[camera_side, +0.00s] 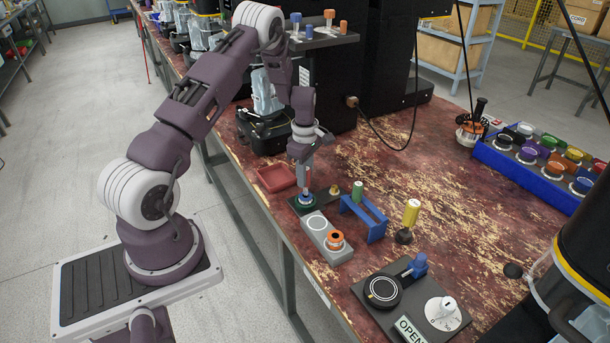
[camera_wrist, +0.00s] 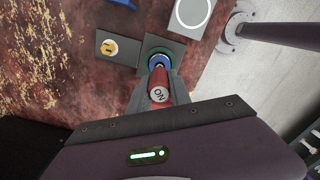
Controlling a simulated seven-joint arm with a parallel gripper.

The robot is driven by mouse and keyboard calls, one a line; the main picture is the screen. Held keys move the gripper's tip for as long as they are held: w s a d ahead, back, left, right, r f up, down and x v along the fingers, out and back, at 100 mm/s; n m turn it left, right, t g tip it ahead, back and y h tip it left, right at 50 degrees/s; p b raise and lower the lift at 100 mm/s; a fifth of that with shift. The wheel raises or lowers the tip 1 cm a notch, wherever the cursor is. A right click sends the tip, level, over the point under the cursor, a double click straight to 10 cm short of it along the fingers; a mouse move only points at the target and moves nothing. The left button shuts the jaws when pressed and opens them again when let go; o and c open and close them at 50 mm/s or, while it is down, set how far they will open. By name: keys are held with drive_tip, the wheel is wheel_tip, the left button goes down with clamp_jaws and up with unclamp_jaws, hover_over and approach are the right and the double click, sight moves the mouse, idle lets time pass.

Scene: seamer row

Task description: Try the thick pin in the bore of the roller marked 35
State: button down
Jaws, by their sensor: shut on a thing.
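My gripper (camera_wrist: 158,88) is shut on a red-handled pin (camera_wrist: 159,82) whose end reads "NO". I hold it upright over a small blue roller (camera_wrist: 158,60) in a green ring (camera_side: 300,206), on a dark plate (camera_wrist: 121,44). The pin's lower end is at the roller, but I cannot tell whether it is in the bore. No 35 is readable. A green-handled pin (camera_side: 358,191) stands in a blue stand (camera_side: 374,229). An orange roller (camera_side: 335,238) sits on a grey block (camera_side: 318,228) with an empty white circle.
A brass peg (camera_side: 334,190) stands on the dark plate. A yellow-handled tool (camera_side: 411,213) stands at the right. A black plate with knobs and an OPEN sign (camera_side: 409,330) is in front. A blue crate (camera_side: 520,178) holds several rollers.

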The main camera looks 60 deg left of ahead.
drive_tip(key=shift+f, duration=0.3)
idle(0.4)
idle(0.4)
drive_tip(key=shift+r, duration=2.5)
drive_tip(key=shift+r, duration=0.1)
wheel_tip(320, 180, up, 2)
drive_tip(key=shift+f, duration=0.2)
drive_tip(key=shift+f, duration=3.1)
drive_tip(key=shift+f, duration=0.3)
